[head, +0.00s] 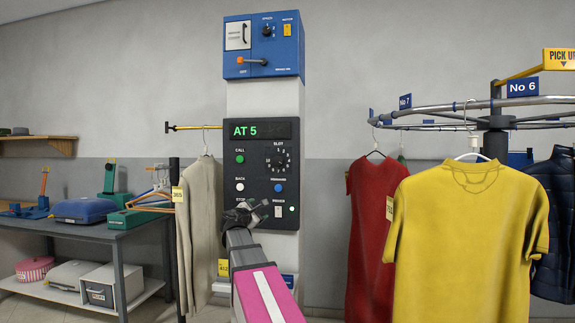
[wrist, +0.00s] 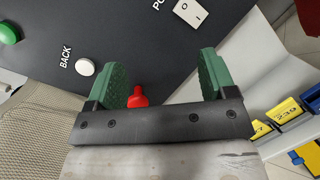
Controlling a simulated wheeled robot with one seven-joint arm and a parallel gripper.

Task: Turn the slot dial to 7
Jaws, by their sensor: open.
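The slot dial (head: 282,161) is a round dark knob ringed by small white marks, on the upper right of a black control panel (head: 233,150). The green display (head: 260,129) above it reads AT 5. Which mark the dial points to is too small to tell. My gripper (head: 252,206) is in front of the panel's lower part, below the dial and apart from it. The dial is not in the wrist view.
A green button (head: 239,159), a white button (head: 240,187) and a blue button (head: 278,188) surround the dial's area. A white power switch (wrist: 191,12) and a red knob (wrist: 138,97) lie near my fingers. Clothes (head: 470,235) hang at the right on a rail.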

